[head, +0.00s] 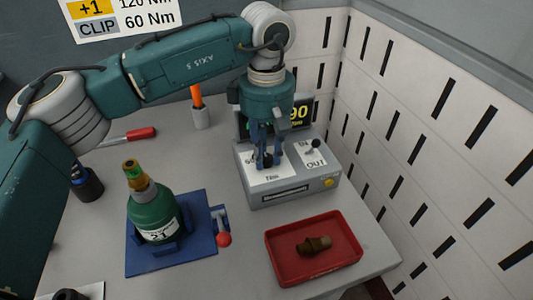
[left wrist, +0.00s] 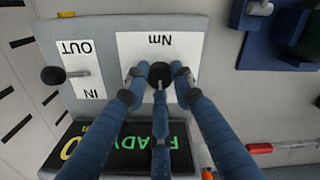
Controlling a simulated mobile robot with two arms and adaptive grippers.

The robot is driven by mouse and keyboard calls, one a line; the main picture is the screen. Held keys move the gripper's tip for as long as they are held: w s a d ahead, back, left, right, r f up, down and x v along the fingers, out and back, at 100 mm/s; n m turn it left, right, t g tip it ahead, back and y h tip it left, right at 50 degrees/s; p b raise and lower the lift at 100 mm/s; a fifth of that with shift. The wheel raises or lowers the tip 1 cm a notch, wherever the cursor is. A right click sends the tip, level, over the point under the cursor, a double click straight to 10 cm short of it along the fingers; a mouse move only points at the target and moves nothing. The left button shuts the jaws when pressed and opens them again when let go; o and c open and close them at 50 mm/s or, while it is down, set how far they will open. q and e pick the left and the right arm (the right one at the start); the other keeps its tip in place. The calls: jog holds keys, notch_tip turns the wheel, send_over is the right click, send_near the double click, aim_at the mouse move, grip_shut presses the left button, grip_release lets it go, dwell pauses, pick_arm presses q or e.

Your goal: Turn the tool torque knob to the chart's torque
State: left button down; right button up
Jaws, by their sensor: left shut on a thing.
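The tool torque box (head: 295,190) stands at the right back of the table, against the slotted wall. Its black torque knob (left wrist: 160,73) sits on a white Nm plate (left wrist: 130,50). My left gripper (head: 268,158) points down over the box, its blue fingers closed around the knob. The box's display (head: 300,115) shows yellow digits ending in 90, partly hidden by my gripper; green READY text (left wrist: 150,135) shows in the left wrist view. The chart (head: 122,17) on the wall reads +1 120 Nm and CLIP 60 Nm; its top is cut off. My right gripper is out of view.
An IN/OUT lever (head: 313,147) stands beside the knob. A green bottle-shaped cylinder (head: 153,213) labelled 21 sits in a blue fixture (head: 140,262) with a red-knobbed clamp (head: 224,239). A red tray (head: 275,265) holds a brown fitting (head: 314,245). A red-handled screwdriver (head: 140,134) lies behind.

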aim_at(267, 157)
pick_arm(q)
jog(key=shift+r, duration=0.1)
dwell(0.4)
jog(key=c, duration=1.5)
grip_release()
jog(key=shift+o, duration=0.2)
notch_tip(267, 157, up, 12)
jog(key=shift+r, duration=0.1)
